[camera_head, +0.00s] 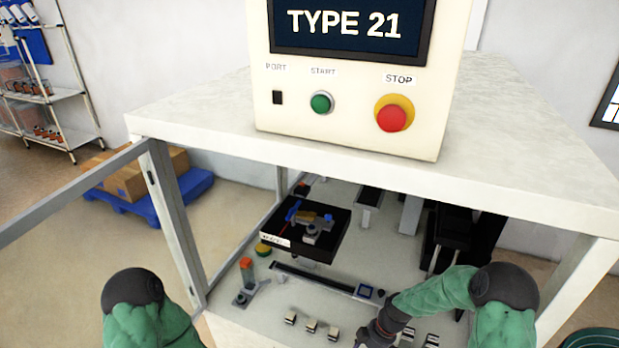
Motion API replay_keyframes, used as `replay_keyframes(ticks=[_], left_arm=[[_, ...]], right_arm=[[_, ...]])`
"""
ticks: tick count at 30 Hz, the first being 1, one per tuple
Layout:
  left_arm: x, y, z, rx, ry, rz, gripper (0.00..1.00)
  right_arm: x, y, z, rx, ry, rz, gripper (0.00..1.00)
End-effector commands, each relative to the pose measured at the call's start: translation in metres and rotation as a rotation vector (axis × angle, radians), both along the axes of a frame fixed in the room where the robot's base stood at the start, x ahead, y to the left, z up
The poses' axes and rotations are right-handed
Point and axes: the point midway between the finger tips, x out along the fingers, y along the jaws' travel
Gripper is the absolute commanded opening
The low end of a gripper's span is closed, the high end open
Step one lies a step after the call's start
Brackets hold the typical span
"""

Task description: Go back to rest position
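My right arm (447,291), green with a black joint, comes in at the lower right and bends inward over the machine's work surface. Its dark wrist and gripper end (382,328) is at the bottom edge, beside small metal blocks (311,326). The fingers are cut off or hidden, so I cannot tell if they are open or hold anything. My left arm (150,318) shows only as a green link with a black joint at the lower left, outside the machine frame. My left gripper is out of view.
A white control box (350,105) reading "TYPE 21", with a green button (321,103) and red stop button (392,116), stands on the machine top (520,135). An open door frame (75,190) is at left. A black fixture (330,245) sits inside.

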Motion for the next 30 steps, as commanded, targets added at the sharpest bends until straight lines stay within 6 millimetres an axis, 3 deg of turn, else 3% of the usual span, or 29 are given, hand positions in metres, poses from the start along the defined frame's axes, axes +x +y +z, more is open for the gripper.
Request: replay_keyframes(ticks=[1, 6, 15, 21, 30], left_arm=[[0.000, 0.000, -0.002, 0.000, 0.000, 0.000, 1.00], [0.000, 0.000, -0.006, 0.000, 0.000, 0.000, 1.00], [0.000, 0.000, -0.012, 0.000, 0.000, 0.000, 1.00], [0.000, 0.000, -0.013, 0.000, 0.000, 0.000, 1.00], [0.000, 0.000, -0.013, 0.000, 0.000, 0.000, 1.00]], right_arm=[[-0.017, 0.008, -0.015, -0.008, 0.032, -0.090, 0.49], [-0.067, 0.030, -0.050, -0.037, 0.123, -0.449, 0.49], [-0.157, 0.056, -0.076, -0.063, 0.279, -1.041, 0.49], [-0.186, 0.061, -0.077, -0.061, 0.333, -1.260, 0.49], [-0.191, 0.061, -0.076, -0.060, 0.343, -1.304, 0.49]])
